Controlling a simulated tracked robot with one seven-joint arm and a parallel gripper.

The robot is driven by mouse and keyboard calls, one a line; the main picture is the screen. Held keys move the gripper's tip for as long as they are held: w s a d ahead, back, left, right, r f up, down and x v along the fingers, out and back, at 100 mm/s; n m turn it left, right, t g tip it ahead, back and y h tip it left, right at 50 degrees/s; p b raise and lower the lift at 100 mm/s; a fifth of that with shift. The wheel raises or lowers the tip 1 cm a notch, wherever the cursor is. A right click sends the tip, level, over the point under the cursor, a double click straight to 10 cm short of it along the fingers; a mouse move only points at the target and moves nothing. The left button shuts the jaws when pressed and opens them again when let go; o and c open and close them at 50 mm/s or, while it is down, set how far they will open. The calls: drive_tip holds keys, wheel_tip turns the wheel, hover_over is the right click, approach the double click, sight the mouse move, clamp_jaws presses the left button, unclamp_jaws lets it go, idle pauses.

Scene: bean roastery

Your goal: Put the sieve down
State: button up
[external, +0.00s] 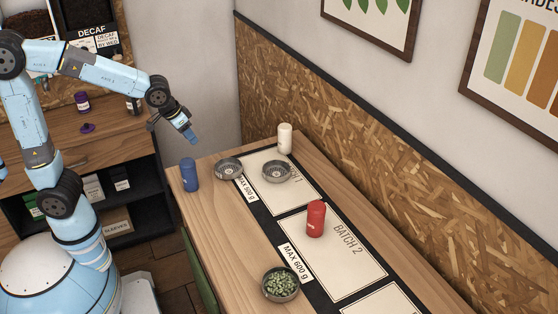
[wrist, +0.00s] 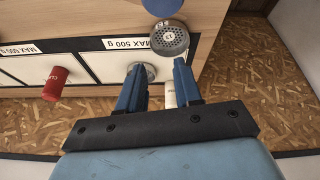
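A round grey metal sieve (external: 229,168) rests on the wooden table, beside the MAX 500 g label and near the blue canister. In the wrist view the sieve (wrist: 170,38) shows its holes and lies beyond my fingertips. A second round metal dish (external: 276,171) sits on the card at the table's far end; in the wrist view this dish (wrist: 149,70) is partly hidden by a finger. My gripper (external: 192,138) is raised above and left of the table's far end. Its fingers (wrist: 156,82) are apart, with nothing held between them.
A blue canister (external: 189,175) stands at the left table edge and a white canister (external: 285,138) at the far end. A red canister (external: 316,218) stands on the BATCH 2 card. A bowl (external: 281,298) of green beans is at the front. Wooden shelving (external: 110,150) stands behind.

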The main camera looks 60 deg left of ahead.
drive_tip(key=s+a+r+m, duration=0.1)
drive_tip(key=s+r, duration=0.2)
drive_tip(key=s, duration=0.9)
drive_tip(key=s+a+r+m+t, duration=0.1)
drive_tip(key=s+r, duration=0.3)
drive_tip(key=s, duration=0.8)
drive_tip(key=shift+s+a+r, duration=0.3)
drive_tip(key=shift+s, duration=0.05)
drive_tip(key=shift+o, duration=0.5)
